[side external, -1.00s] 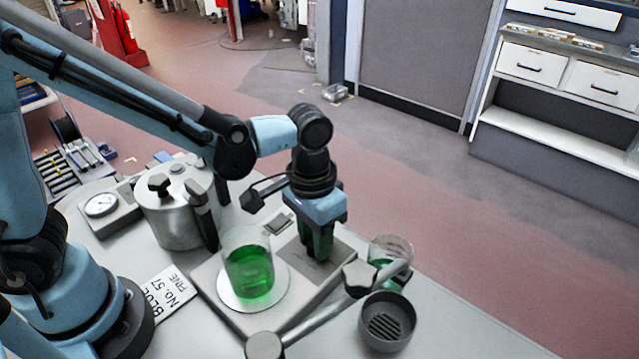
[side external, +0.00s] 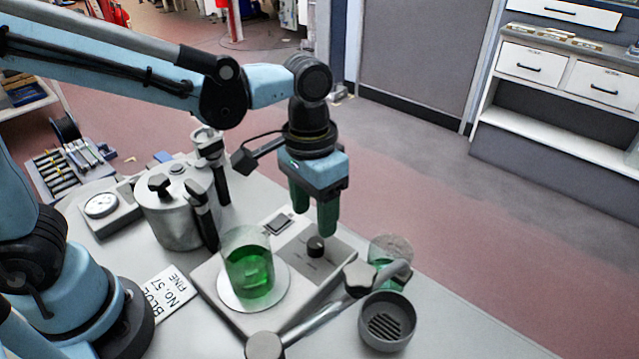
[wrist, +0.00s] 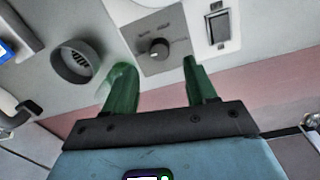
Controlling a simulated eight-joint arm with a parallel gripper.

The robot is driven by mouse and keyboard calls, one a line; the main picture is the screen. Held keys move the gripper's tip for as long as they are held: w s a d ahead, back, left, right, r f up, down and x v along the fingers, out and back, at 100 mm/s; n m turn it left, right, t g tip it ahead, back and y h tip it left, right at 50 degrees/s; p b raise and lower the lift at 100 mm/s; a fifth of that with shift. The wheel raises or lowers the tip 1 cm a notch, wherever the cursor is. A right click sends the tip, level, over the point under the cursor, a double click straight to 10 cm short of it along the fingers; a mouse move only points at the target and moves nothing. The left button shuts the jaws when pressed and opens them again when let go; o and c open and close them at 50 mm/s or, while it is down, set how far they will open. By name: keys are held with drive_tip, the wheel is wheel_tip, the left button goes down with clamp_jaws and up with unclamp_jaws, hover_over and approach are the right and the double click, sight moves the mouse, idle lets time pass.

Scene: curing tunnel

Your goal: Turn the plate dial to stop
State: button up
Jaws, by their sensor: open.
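The plate dial (side external: 315,246) is a small black knob on the grey control panel of the hot plate (side external: 215,282). In the wrist view the dial (wrist: 158,48) shows a light mark on its face; the panel lettering is too small to read. My gripper (side external: 314,218) is open and empty, its green fingers pointing down just above the dial, apart from it. In the wrist view my gripper (wrist: 158,72) has its two fingers spread to either side below the dial. A glass beaker (side external: 248,264) of green liquid stands on the round plate top.
A metal rod with a star-shaped clamp knob (side external: 359,279) crosses in front of the panel. A dark slotted cup (side external: 387,322) and a second glass (side external: 390,252) stand to the right. A metal pot (side external: 172,215) and a gauge (side external: 101,205) stand at left.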

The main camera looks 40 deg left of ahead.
sight(312, 239)
wheel_tip(312, 239, up, 6)
drive_tip(key=shift+a, duration=0.15)
drive_tip(key=shift+a, duration=0.1)
idle(0.4)
drive_tip(key=s+a+f+n+t, duration=0.2)
drive_tip(key=a+t, duration=0.5)
drive_tip(key=a, duration=0.7)
drive_tip(key=shift+s+a+f+y, duration=0.25)
drive_tip(key=shift+s+f+y, duration=0.1)
drive_tip(key=shift+f, duration=0.25)
